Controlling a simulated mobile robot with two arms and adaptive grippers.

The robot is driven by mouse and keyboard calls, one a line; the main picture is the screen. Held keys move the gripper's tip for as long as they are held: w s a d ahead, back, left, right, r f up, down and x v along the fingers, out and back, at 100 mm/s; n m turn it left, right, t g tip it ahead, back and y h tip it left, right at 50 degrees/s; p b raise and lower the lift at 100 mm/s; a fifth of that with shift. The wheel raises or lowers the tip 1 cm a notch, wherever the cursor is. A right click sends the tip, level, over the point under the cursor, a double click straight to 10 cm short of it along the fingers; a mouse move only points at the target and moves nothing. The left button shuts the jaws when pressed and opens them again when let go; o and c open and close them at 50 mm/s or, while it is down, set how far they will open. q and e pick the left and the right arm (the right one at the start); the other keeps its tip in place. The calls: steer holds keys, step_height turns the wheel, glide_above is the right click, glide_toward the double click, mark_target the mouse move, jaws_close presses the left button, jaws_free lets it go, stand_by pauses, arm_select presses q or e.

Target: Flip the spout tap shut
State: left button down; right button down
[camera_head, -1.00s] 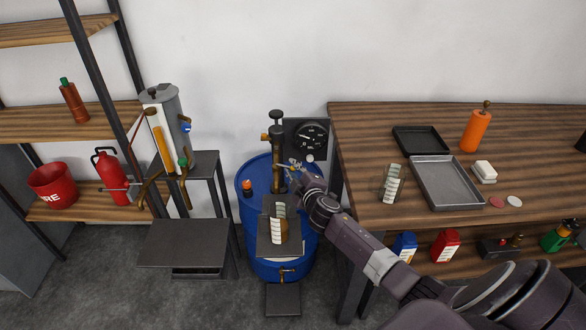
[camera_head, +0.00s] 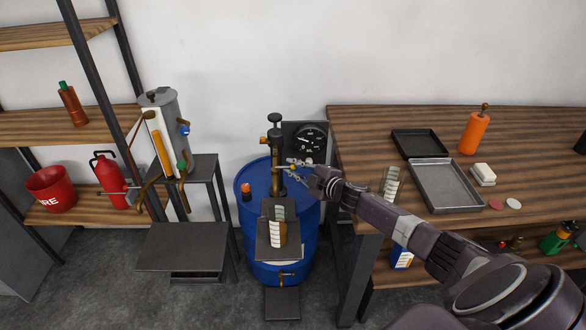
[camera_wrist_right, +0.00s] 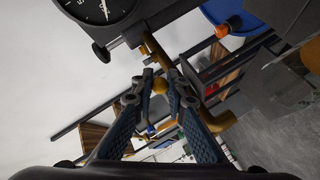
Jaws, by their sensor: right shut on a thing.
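The spout tap is a brass handle with a yellow knob (camera_head: 291,167) at the side of the dark pump column (camera_head: 275,145) on the blue drum (camera_head: 246,207). My right gripper (camera_head: 297,168) reaches it from the right and is shut at the knob. In the wrist view the fingertips (camera_wrist_right: 158,92) close around the yellow knob (camera_wrist_right: 160,85), and the curved brass spout (camera_wrist_right: 222,120) runs beside the right finger. A clear measuring jug (camera_head: 278,231) with a white scale strip stands on a dark plate below. My left gripper is out of view.
A black dial gauge (camera_head: 309,141) is close behind my right gripper. The wooden bench (camera_head: 370,140) is on the right, with trays (camera_head: 445,187), another jug (camera_head: 390,182) and an orange bottle (camera_head: 475,133). A grey tank (camera_head: 170,107) stands on a stool to the left.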

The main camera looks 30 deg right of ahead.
steer(key=shift+a, duration=0.1)
steer(key=c, duration=1.9)
jaws_free()
steer(key=v, duration=1.2)
